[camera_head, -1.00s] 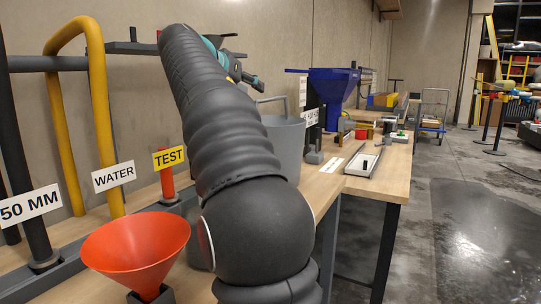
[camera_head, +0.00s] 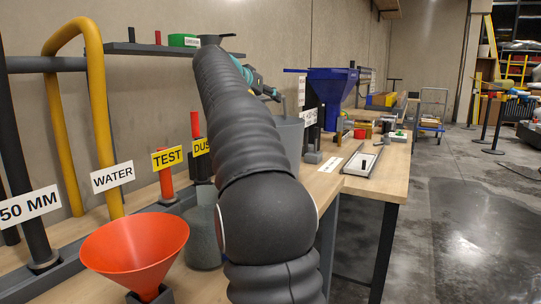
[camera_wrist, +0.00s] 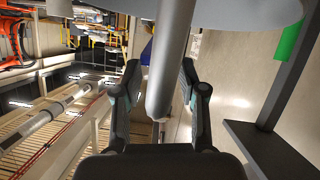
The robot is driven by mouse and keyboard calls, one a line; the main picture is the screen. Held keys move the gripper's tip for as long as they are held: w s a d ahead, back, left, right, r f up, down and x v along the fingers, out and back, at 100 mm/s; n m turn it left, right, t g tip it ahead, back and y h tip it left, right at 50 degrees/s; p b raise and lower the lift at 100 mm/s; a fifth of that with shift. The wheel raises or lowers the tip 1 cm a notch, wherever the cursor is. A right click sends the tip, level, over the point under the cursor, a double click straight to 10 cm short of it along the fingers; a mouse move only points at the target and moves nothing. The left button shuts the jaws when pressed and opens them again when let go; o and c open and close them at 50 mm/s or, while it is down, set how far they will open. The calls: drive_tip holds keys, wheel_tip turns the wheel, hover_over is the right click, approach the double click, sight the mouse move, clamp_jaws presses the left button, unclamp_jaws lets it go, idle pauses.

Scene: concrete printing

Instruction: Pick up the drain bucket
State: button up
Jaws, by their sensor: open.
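The drain bucket (camera_head: 293,132) is a grey pail on the wooden bench, partly hidden behind my arm in the head view. In the wrist view, its pale grey underside or wall (camera_wrist: 215,10) fills the top edge, and a grey bar, seemingly its handle (camera_wrist: 168,65), runs down between my fingers. My gripper (camera_wrist: 160,78) is open, with one finger on each side of the bar. I cannot tell whether either finger touches it. In the head view my gripper (camera_head: 272,93) is small, by the bucket's top, and its fingertips are hard to make out.
An orange funnel (camera_head: 136,247), yellow pipe (camera_head: 102,120) and red-topped posts stand at the left. A dark shelf (camera_head: 150,48) with a green box (camera_head: 184,40) runs along the wall. A blue hopper (camera_head: 333,86) and white tray (camera_head: 362,162) are beyond the bucket.

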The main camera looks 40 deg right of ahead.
clamp_jaws()
drive_tip(key=shift+r, duration=0.1)
